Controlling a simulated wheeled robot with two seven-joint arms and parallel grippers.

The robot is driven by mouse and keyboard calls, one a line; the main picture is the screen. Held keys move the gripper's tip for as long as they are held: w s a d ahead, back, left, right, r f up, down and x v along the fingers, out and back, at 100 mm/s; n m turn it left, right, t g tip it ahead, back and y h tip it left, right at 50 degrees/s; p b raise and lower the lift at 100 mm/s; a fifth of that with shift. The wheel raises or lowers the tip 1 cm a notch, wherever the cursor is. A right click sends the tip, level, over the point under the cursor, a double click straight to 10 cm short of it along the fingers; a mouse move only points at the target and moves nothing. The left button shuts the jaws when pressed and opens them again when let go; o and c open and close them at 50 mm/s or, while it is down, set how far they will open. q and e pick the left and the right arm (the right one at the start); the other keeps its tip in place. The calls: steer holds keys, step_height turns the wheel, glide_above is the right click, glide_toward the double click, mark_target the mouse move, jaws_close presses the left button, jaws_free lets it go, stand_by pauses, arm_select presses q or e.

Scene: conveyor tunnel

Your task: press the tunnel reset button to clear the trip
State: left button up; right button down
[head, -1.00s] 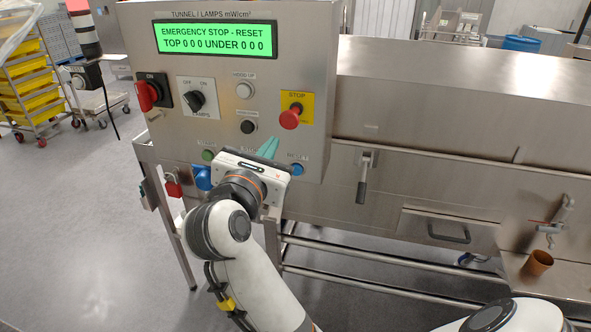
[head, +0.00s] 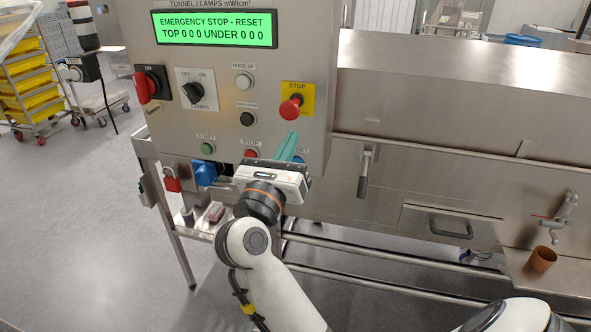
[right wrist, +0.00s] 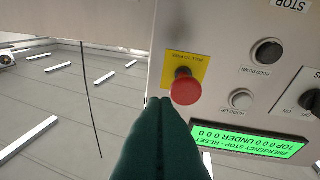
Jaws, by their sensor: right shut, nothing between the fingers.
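The steel control panel (head: 225,110) has a green lit display (head: 215,29) reading "EMERGENCY STOP - RESET". My left gripper is not in view.
A green start button (head: 208,148) and a red stop button (head: 251,154) sit left of the gripper. A blue connector (head: 205,173) and a red padlock (head: 172,183) are below the panel. The steel tunnel (head: 430,110) extends right, with a brown cup (head: 543,260).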

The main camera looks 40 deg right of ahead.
step_height(320, 180, down, 15)
steer(key=w+n+t+y+b, duration=0.2)
steer(key=n+t+y, duration=0.8)
steer(key=n, duration=1.5)
steer(key=shift+a+n+t+b, duration=0.2)
steer(key=shift+n+t+b, duration=0.2)
steer(key=shift+t+b, duration=0.65)
steer(key=shift+g, duration=0.25)
steer(key=w+d+b, duration=0.2)
steer(key=w+d, duration=0.3)
steer(key=d, duration=0.2)
steer(key=shift+w, duration=0.25)
steer(key=shift+w+r, duration=0.1)
steer(key=shift+w+d, duration=0.2)
steer(key=shift+d, duration=0.05)
